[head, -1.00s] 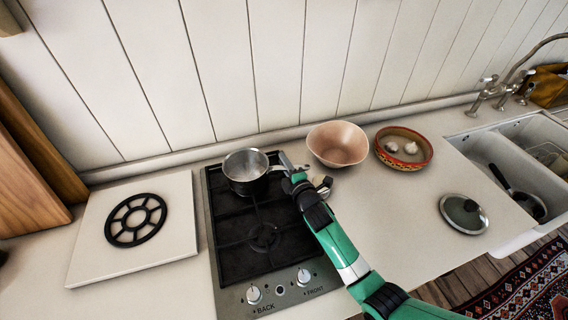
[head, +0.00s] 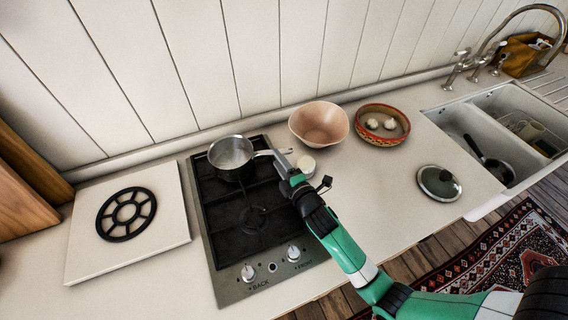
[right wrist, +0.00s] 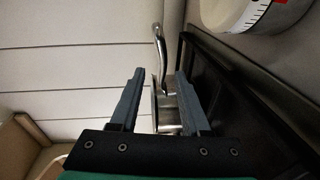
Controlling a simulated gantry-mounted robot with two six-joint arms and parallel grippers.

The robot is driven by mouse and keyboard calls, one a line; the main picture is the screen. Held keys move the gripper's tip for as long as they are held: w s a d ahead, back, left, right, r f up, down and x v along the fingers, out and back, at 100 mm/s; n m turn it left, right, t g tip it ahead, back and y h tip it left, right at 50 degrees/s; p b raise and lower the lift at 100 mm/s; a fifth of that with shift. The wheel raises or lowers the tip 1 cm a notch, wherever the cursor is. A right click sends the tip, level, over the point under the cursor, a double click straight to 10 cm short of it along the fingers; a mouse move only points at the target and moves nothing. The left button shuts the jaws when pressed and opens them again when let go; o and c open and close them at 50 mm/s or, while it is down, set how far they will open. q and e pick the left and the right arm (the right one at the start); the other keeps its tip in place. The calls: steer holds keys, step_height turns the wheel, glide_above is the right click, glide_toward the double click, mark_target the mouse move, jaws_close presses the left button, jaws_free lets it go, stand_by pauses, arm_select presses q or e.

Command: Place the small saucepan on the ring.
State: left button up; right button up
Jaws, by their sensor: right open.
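The small saucepan (head: 231,153) is steel and stands upright at the back of the black hob (head: 246,212), its handle (head: 264,153) pointing right. My right gripper (head: 282,160) is at the handle's outer end. In the right wrist view my right gripper (right wrist: 161,76) is open, with the saucepan's handle (right wrist: 160,48) and part of its steel body (right wrist: 165,108) showing between and beyond the fingers. I cannot tell whether a finger touches the handle. A black spoked ring (head: 127,213) lies on a pale board to the left. My left gripper is out of view.
The pale board (head: 172,231) lies left of the hob. A small white round item (head: 306,164) stands close behind my right gripper. A pink bowl (head: 320,124), a patterned dish (head: 382,137) and a lid (head: 438,183) are to the right, before the sink (head: 465,126).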

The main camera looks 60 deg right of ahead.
steer(key=v, duration=0.4)
steer(key=w+a+r+m+t, duration=0.2)
steer(key=r, duration=0.7)
steer(key=w+a+r+m+t+y, duration=0.1)
steer(key=w+a+r+m+t, duration=0.15)
steer(key=r, duration=0.65)
steer(key=w+a+r+m+t, duration=0.2)
steer(key=a+r, duration=0.1)
steer(key=r, duration=0.6)
steer(key=s+a+r+m+t+y, duration=0.1)
steer(key=s+a+r+t+y, duration=0.1)
steer(key=r, duration=0.6)
steer(key=s+a+r+m+t+y, duration=0.2)
steer(key=s+a+r+y, duration=0.2)
steer(key=r, duration=0.5)
steer(key=s+a+r+m+t+y, duration=0.1)
steer(key=s+a+r+t+y, duration=0.1)
steer(key=s+a+r, duration=0.3)
step_height(320, 180, up, 4)
steer(key=shift+s+a+f+y, duration=0.2)
steer(key=shift+a+y, duration=0.2)
steer(key=shift+a, duration=0.2)
